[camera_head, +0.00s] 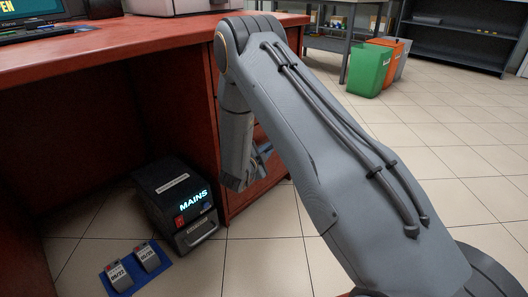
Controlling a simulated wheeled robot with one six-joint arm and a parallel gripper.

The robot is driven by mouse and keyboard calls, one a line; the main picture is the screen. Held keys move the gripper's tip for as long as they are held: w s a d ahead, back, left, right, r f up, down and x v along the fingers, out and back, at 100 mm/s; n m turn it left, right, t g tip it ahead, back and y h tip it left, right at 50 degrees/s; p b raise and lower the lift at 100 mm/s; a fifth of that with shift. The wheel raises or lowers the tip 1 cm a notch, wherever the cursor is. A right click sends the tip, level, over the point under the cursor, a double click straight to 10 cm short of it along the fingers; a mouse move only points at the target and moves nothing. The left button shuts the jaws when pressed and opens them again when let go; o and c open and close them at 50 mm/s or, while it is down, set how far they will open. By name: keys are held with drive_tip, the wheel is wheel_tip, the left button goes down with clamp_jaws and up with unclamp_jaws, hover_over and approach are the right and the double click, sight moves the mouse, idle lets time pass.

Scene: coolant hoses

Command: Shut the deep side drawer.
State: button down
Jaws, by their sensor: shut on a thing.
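The deep side drawer (265,187) is a red front low on the right end of the red desk, partly hidden behind my arm. How far it stands out from the desk cannot be told from this view. My gripper (263,153) is at the drawer front, mostly hidden by my own wrist. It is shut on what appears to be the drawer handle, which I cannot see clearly.
A black box labelled MAINS (178,205) stands on the floor left of the drawer. A blue tray (122,284) with two small labelled items lies beside it. Green (368,72) and orange (398,55) bins stand far back. The tiled floor at right is clear.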

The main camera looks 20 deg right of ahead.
drive_tip(key=shift+w+a, duration=0.15)
drive_tip(key=shift+w, duration=0.05)
drive_tip(key=c, duration=2)
unclamp_jaws()
drive_tip(key=shift+c, duration=0.2)
drive_tip(key=shift+a, duration=0.1)
drive_tip(key=p+v, duration=0.3)
drive_tip(key=v, duration=0.4)
drive_tip(key=shift+s, duration=0.35)
drive_tip(key=shift+a+r, duration=0.1)
